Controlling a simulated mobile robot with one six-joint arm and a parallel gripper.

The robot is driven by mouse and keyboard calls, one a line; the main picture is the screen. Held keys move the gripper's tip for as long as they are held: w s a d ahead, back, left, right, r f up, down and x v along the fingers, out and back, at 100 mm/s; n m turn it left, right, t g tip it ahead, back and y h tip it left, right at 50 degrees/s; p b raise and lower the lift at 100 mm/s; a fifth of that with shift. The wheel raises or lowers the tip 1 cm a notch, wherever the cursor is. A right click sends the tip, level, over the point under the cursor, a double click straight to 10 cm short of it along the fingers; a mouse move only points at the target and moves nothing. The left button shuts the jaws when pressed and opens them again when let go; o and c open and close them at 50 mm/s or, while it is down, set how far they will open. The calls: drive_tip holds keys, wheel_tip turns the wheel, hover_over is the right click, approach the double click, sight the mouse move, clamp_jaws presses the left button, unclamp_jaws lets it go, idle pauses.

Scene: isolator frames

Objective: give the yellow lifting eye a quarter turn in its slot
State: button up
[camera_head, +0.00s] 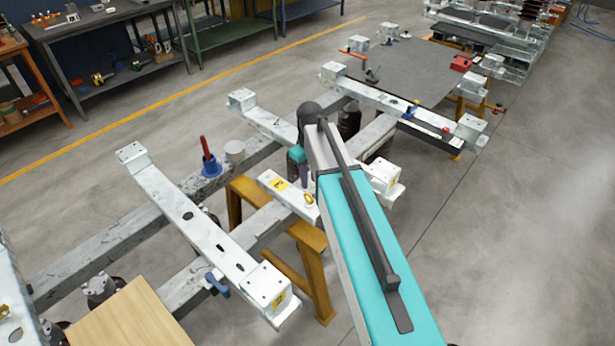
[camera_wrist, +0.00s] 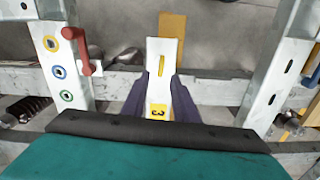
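The yellow lifting eye (camera_head: 309,198) stands on a short white bracket (camera_head: 268,178) in the head view. In the wrist view the eye (camera_wrist: 162,66) shows from above as a thin yellow bar, lined up with the bracket's length. A yellow label with a 3 (camera_wrist: 157,112) is on the same bracket, nearer the camera. My gripper (camera_wrist: 162,76) has two dark purple fingers, spread apart on either side of the bracket in the picture. Nothing is visibly held. In the head view my gripper (camera_head: 303,174) is partly hidden by my arm. The slot under the eye is not clearly visible.
A red handle (camera_wrist: 82,48) stands on the left beam beside yellow, blue and green rings. Another beam (camera_wrist: 276,85) runs along the right. An orange trestle (camera_head: 313,270) stands beneath the frame. Open floor (camera_head: 510,230) lies to the right.

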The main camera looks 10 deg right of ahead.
sight(309, 194)
drive_tip(key=shift+a+f+b, duration=0.1)
drive_tip(key=shift+f+b, duration=2.75)
drive_tip(key=shift+f, duration=2.4)
drive_tip(key=shift+c, duration=0.3)
clamp_jaws()
